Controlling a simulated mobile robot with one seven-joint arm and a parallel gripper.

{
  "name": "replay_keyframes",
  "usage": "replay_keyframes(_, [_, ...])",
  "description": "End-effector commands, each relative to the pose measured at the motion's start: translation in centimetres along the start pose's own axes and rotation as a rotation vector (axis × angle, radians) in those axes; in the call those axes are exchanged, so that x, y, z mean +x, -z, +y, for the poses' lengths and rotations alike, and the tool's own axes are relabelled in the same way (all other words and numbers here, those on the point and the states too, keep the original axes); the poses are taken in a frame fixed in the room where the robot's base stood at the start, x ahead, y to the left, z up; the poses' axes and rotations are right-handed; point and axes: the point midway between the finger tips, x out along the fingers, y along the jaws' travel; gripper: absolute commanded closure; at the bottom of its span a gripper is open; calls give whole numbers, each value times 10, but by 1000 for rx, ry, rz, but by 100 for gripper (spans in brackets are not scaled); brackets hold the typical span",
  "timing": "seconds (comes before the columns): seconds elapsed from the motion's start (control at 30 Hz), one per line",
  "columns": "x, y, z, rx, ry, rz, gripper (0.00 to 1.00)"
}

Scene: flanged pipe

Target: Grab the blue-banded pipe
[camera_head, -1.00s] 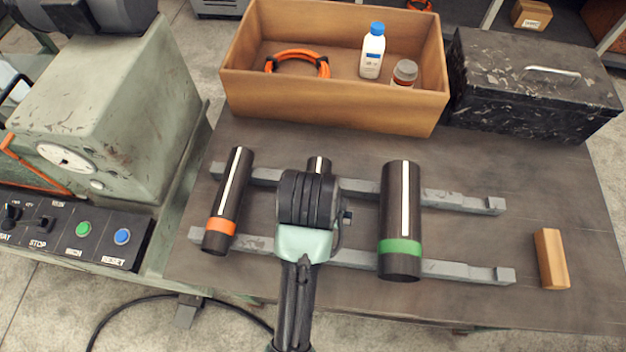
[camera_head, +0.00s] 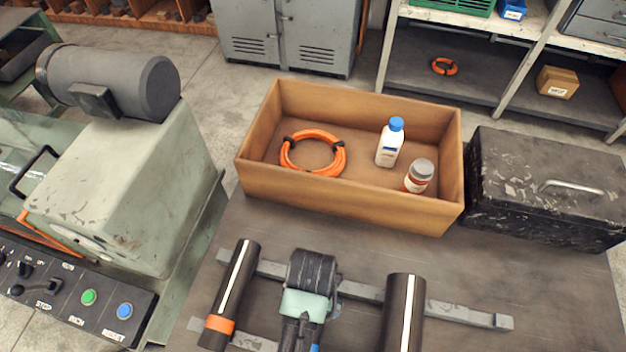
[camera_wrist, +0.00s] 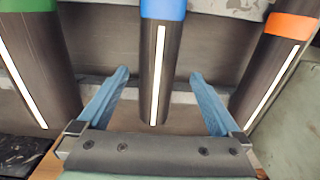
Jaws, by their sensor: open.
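The blue-banded pipe (camera_wrist: 158,70) is dark with a white stripe. In the wrist view it lies between the two spread fingers of my open gripper (camera_wrist: 160,76), with a gap on each side. In the head view my arm hides most of it; a bit of its blue band (camera_head: 315,348) shows at the bottom edge. My wrist (camera_head: 312,270) is over the middle pipe there, and the fingers are hidden.
The orange-banded pipe (camera_head: 232,290) lies to the left and the green-banded pipe (camera_head: 404,310) to the right, across grey rails (camera_head: 460,314). A wooden crate (camera_head: 345,205) and a black toolbox (camera_head: 545,190) stand behind. Machinery (camera_head: 120,190) stands at left.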

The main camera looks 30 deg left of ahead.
Motion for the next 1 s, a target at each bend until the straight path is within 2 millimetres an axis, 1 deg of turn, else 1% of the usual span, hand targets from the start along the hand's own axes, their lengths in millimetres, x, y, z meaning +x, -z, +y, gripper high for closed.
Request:
replay_keyframes(0.03, [5,-1,0,0,0,-2,0])
replay_keyframes(0.27, [20,-3,1,1,0,-3,0])
replay_keyframes(0.4, [38,-7,3,2,0,-4,0])
replay_keyframes(0.5, [52,-6,3,1,0,-2,0])
replay_keyframes(0.6, [60,-6,3,2,0,-1,0])
replay_keyframes(0.87, [63,-6,3,2,0,2,0])
replay_keyframes(0.9, [62,-6,3,2,0,2,2])
replay_keyframes(0.97, [62,-6,3,2,0,2,13])
replay_keyframes(1.0, [62,-6,3,2,1,2,20])
